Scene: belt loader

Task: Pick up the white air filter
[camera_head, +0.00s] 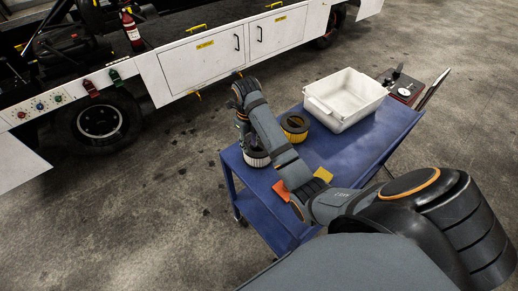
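The white air filter (257,158) is a short ribbed cylinder at the left edge of the blue cart top. My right arm reaches over the cart, and its gripper (248,140) points down directly above the white filter, at or very near its top. The gripper hides the filter's upper part. The fingers are too small and dark to tell whether they are open or shut, or whether they touch the filter. My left gripper is not in view.
A yellow-and-black filter (294,128) stands just right of my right wrist. The belt loader (200,62) stands behind; floor is clear at left.

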